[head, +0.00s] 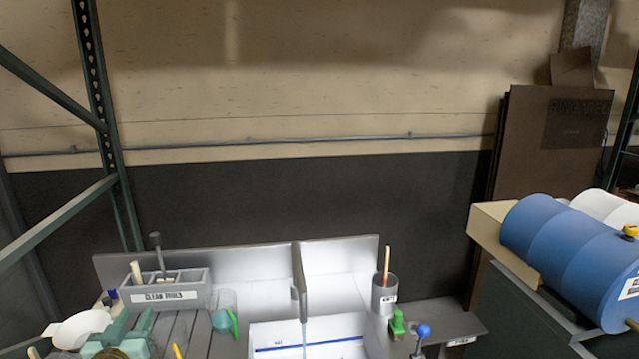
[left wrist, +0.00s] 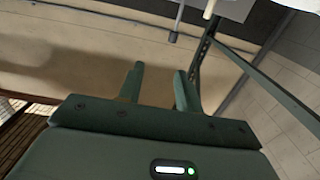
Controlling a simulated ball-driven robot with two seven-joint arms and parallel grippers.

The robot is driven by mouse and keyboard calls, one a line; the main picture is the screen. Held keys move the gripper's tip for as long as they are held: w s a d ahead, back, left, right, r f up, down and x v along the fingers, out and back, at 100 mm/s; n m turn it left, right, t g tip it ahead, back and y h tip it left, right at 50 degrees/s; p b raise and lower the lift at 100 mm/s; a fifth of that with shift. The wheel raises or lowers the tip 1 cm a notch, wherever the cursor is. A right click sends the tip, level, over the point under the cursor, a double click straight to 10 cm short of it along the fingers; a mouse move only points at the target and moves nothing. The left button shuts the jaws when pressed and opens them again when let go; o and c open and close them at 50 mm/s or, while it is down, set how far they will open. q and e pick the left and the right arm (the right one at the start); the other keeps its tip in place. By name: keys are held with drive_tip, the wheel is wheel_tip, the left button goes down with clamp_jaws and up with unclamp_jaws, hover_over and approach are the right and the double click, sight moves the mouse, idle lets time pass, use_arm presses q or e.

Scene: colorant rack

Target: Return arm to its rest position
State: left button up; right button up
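My left gripper (head: 133,318) shows at the bottom left of the head view, in front of the grey bench. Its two green fingers stand apart with a gap between them. In the left wrist view the fingers (left wrist: 160,82) are also apart, with only the wall and floor beyond them and nothing held. My right gripper is in neither view.
A sink (head: 310,335) is at bottom centre. A "CLEAN TOOLS" holder (head: 168,296), a white bowl (head: 80,328) and a clear beaker (head: 222,300) are near my left gripper. A grey cup (head: 385,297) stands right of the sink. Green rack posts (head: 98,90) rise at left.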

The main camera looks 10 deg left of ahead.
use_arm(q)
drive_tip(key=s+d+m+h, duration=0.3)
drive_tip(key=d+m+h, duration=0.65)
drive_tip(key=d, duration=0.95)
drive_tip(key=s+d+f+m+g+h, duration=0.2)
drive_tip(key=s+d+m+g+h, duration=0.1)
drive_tip(key=s+d, duration=0.25)
drive_tip(key=s+d+f+m+g+h, duration=0.2)
drive_tip(key=s+d+f+m, duration=0.15)
drive_tip(key=d, duration=0.35)
drive_tip(key=s+a+f+n+g+y, duration=0.3)
drive_tip(key=s+a+n+g+y, duration=0.2)
drive_tip(key=s+a+y, duration=0.85)
wheel_tip(320, 180, down, 26)
drive_tip(key=s+d+g+h+b, duration=0.1)
drive_tip(key=d+g+h+b, duration=0.1)
drive_tip(key=g+h, duration=0.1)
drive_tip(key=s+f+n+g+h+b, duration=0.1)
drive_tip(key=s+f+n+g+b, duration=0.1)
drive_tip(key=s+f, duration=1.8)
drive_tip(key=shift+s+d+n+g+h, duration=0.3)
drive_tip(key=shift+s+n+g, duration=0.3)
drive_tip(key=shift+s+n, duration=0.25)
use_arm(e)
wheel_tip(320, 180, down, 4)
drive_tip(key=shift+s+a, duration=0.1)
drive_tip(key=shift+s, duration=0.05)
